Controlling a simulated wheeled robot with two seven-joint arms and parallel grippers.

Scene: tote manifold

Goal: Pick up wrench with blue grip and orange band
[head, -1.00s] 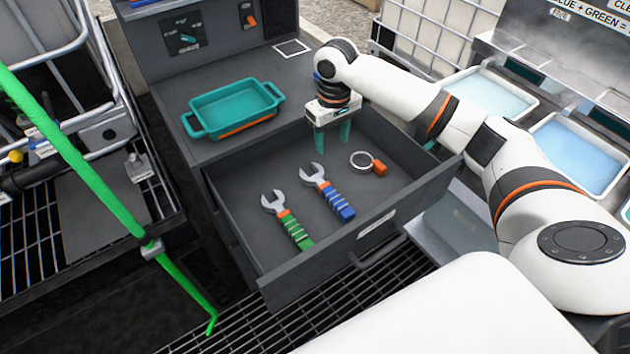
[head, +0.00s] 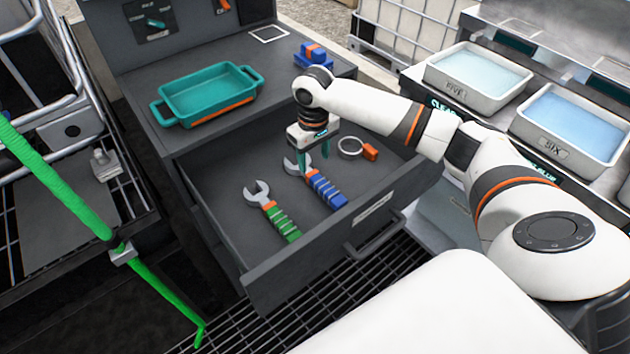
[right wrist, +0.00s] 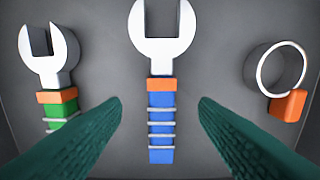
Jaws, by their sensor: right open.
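The wrench with blue grip and orange band (head: 326,189) lies in the open drawer, its metal open-ended head toward the back. In the right wrist view the same wrench (right wrist: 161,115) lies centred between my two teal fingers. My right gripper (head: 315,168) is open and points down over the wrench near its head and orange band, hiding part of the head in the head view. The fingers appear above the wrench, one on each side, with nothing held; I cannot tell the exact height. My left gripper is not in view.
A green-grip wrench (head: 283,222) lies left of the blue one, and a metal ring with an orange tab (head: 370,151) lies to its right. The drawer walls (head: 400,190) surround them. A teal tray (head: 207,97) stands on the cabinet top. Bare drawer floor (head: 215,185) shows at left.

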